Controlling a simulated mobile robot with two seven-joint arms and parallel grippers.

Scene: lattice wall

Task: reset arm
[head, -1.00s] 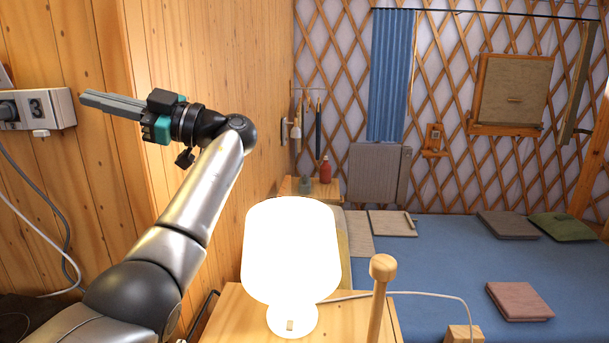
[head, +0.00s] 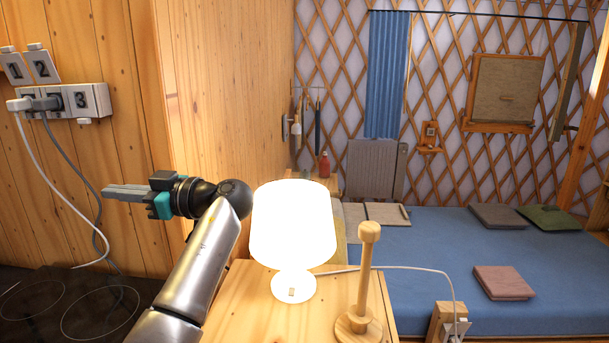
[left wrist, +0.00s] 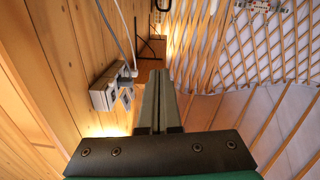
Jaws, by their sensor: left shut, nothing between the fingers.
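My left gripper (head: 106,192) is shut and empty. In the head view it points left, in front of the wooden plank wall, below and to the right of the socket strip. In the left wrist view its closed fingers (left wrist: 160,75) lie side by side with nothing between them. My left arm comes up from the bottom, left of the lamp. My right gripper does not show.
A socket strip (head: 75,101) with plugs and hanging cables is on the wall; it also shows in the left wrist view (left wrist: 104,94). A lit lamp (head: 293,225) and a wooden peg stand (head: 366,270) are on the wooden table (head: 235,298). A blue bed (head: 420,255) lies right.

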